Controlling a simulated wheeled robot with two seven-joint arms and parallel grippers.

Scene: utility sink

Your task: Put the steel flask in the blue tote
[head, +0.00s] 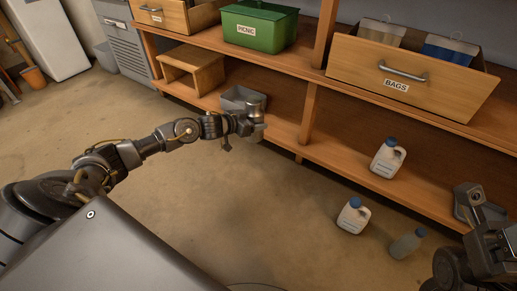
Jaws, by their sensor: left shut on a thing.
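My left gripper (250,122) reaches out over the floor in front of the lower shelf. It is shut on a grey metallic thing, which looks like the steel flask (257,105); the gripper hides part of it. A blue container (450,49) shows inside the open drawer labelled BAGS; I cannot tell if it is the blue tote. My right gripper (476,197) is at the right edge, by the lower shelf, and its jaws are not clear.
A grey bin (231,99) sits on the lower shelf behind my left gripper. A green PICNIC box (259,29) stands above. White jugs stand on the shelf (386,160) and floor (352,217), near a grey bottle (405,246). The middle floor is clear.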

